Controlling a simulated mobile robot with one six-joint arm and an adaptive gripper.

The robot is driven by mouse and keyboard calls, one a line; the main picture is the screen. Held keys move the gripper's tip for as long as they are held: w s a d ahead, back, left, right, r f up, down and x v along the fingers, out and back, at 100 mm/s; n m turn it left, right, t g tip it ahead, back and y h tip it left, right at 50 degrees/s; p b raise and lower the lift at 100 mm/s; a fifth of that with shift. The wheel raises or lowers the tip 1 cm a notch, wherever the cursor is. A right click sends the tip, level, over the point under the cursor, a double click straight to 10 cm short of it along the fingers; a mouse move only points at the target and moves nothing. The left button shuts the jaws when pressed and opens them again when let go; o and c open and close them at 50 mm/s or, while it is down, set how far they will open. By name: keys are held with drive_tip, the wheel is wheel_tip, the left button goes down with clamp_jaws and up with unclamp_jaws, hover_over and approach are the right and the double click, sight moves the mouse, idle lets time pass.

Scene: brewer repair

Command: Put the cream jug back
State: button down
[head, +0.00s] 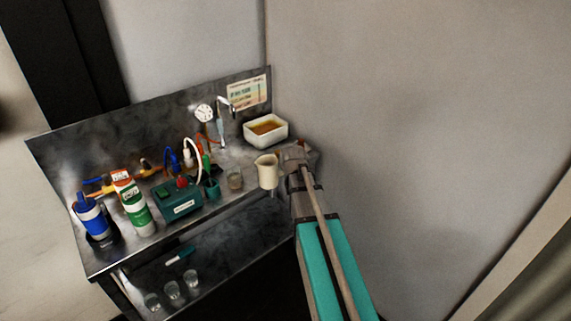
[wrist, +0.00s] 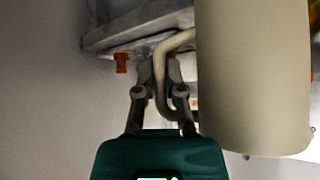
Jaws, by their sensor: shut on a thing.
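The cream jug (head: 266,171) is at the right end of the metal bench in the head view, by the bench's front edge. My gripper (head: 283,166) is at its right side. In the wrist view the jug (wrist: 253,75) fills the right part, and its handle (wrist: 166,75) lies between the fingers of my gripper (wrist: 158,75), which is shut on it. The jug looks roughly upright. I cannot tell whether its base touches the bench.
A white tray with orange-brown contents (head: 267,131) stands behind the jug. Bottles (head: 134,207) stand farther left. Several glasses (head: 172,290) are on the lower shelf. A wall rises close on the right.

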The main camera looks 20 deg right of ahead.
drive_tip(key=s+a+n+g+y, duration=0.3)
drive_tip(key=s+a+n+y, duration=0.6)
drive_tip(key=s+a+n, duration=0.4)
drive_tip(key=shift+s+a+n+g+y, duration=0.3)
drive_tip(key=shift+s+a, duration=0.55)
drive_tip(key=shift+a, duration=1.1)
